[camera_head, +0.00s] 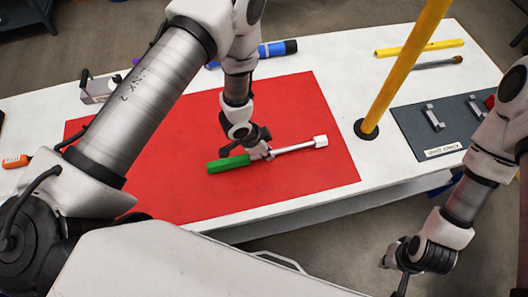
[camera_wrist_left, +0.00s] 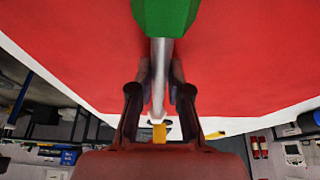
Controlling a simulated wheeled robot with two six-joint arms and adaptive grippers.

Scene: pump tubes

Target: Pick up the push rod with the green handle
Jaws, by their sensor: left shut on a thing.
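The push rod has a green handle (camera_head: 229,163), a thin metal shaft (camera_head: 294,147) and a pale block at its right end. It is over the red mat (camera_head: 325,170); I cannot tell whether it touches the mat. My left gripper (camera_head: 262,152) is shut on the shaft just right of the handle. In the left wrist view the green handle (camera_wrist_left: 166,14) is at the top, and the shaft runs down between the fingers of my left gripper (camera_wrist_left: 160,85). My right gripper (camera_head: 404,278) is low at the right, off the table, its fingers partly cut off by the frame.
A yellow pole (camera_head: 402,70) stands on a black base right of the mat. A dark labelled tray (camera_head: 407,123) with metal holders lies beyond it. A blue tube (camera_head: 277,48) and a yellow bar (camera_head: 420,48) lie at the back. A grey holder (camera_head: 98,88) is at the left.

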